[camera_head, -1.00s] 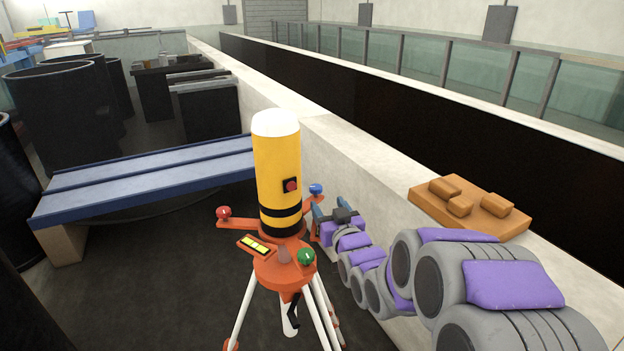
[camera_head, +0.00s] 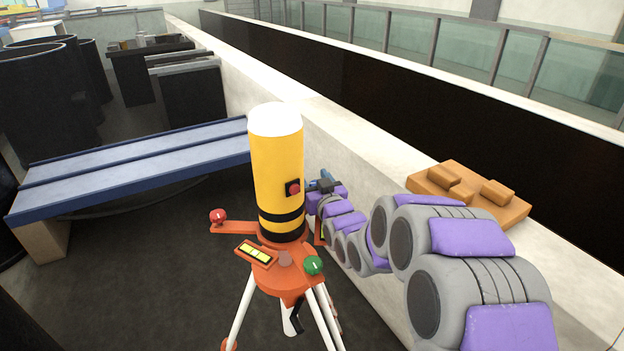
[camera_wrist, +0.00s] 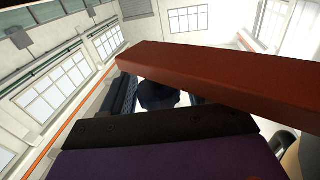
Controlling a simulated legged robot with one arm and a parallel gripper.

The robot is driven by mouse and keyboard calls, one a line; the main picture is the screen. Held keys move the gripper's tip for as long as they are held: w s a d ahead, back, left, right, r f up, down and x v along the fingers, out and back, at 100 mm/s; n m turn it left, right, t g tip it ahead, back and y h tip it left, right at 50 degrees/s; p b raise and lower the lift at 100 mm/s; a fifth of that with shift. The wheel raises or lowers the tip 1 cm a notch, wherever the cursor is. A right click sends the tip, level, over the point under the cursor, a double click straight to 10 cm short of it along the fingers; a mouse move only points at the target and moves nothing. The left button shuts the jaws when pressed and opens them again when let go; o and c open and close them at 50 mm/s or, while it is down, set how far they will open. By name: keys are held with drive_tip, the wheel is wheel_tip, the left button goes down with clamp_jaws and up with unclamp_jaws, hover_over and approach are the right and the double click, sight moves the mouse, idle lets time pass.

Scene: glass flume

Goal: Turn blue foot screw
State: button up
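A yellow cylinder with a white cap (camera_head: 276,165) stands on an orange tripod base (camera_head: 275,275). The red foot screw (camera_head: 218,217) is on the left arm and the green foot screw (camera_head: 313,265) at the front. The blue foot screw cannot be clearly made out in the head view, where my gripper (camera_head: 322,182) is just right of the cylinder. In the wrist view an orange-red bar (camera_wrist: 220,80) crosses above my gripper (camera_wrist: 160,98). Its fingers look apart, with a dark rounded piece between them and a bright gap on the right. I cannot tell whether they touch it.
A pale ledge (camera_head: 345,140) runs along the dark flume wall behind my arm. An orange block piece (camera_head: 470,193) lies on it at right. A blue bench (camera_head: 130,165) and black bins (camera_head: 45,105) stand at left. Dark floor (camera_head: 130,290) is clear at lower left.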

drive_tip(key=shift+d, duration=0.1)
drive_tip(key=c, duration=0.9)
drive_tip(key=shift+r+n+y+p, duration=0.15)
drive_tip(key=shift+n+y+p, duration=0.2)
drive_tip(key=shift+p, duration=0.2)
